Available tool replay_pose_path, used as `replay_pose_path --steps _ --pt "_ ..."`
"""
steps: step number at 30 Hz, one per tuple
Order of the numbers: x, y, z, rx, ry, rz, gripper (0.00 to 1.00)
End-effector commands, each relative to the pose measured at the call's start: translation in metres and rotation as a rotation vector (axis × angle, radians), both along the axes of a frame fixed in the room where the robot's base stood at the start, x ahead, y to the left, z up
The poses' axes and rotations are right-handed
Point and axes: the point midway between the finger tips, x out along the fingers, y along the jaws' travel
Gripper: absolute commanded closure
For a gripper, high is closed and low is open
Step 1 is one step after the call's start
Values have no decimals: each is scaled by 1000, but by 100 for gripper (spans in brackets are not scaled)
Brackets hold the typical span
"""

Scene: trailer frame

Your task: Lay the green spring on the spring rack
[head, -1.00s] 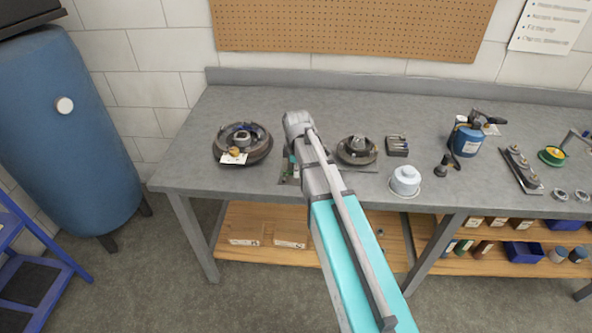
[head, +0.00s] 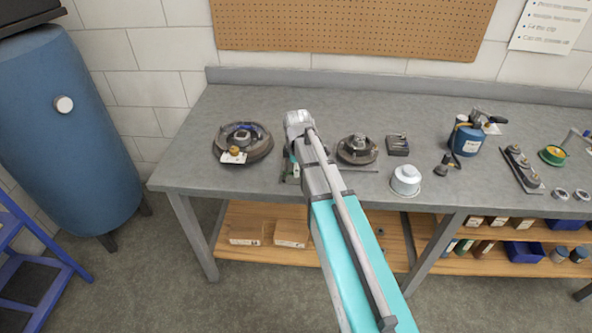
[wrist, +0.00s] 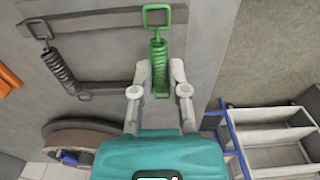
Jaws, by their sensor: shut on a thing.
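The green spring (wrist: 158,58) has a square loop at its far end and shows in the wrist view between the two fingers of my gripper (wrist: 158,75), which is shut on it. The spring rack (wrist: 105,18) is a dark metal frame on the bench. The green spring's loop overlaps the far bar in the picture; I cannot tell whether it touches. A dark spring (wrist: 60,68) lies on the rack to the left, roughly alongside the green one. In the head view my arm hides most of the rack and gripper; a bit of green shows beside it.
In the head view, a round brake assembly (head: 243,143) with a tag stands left on the bench (head: 330,95). A hub (head: 357,149), a white-lidded pot (head: 405,180) and a blue bottle (head: 468,138) stand to the right. A blue tank (head: 65,140) stands left of the bench.

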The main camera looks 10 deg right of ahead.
Motion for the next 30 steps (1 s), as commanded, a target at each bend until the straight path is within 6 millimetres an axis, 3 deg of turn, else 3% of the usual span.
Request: replay_pose_path --steps 7,8,14,22,26,30 --pt "0 0 0 0 0 0 100" --pt "0 0 0 0 0 0 78" --pt "0 0 0 0 0 0 41" --pt "0 0 0 0 0 -1 40" --pt "0 0 0 0 0 -1 62" --pt "0 0 0 0 0 -1 63"
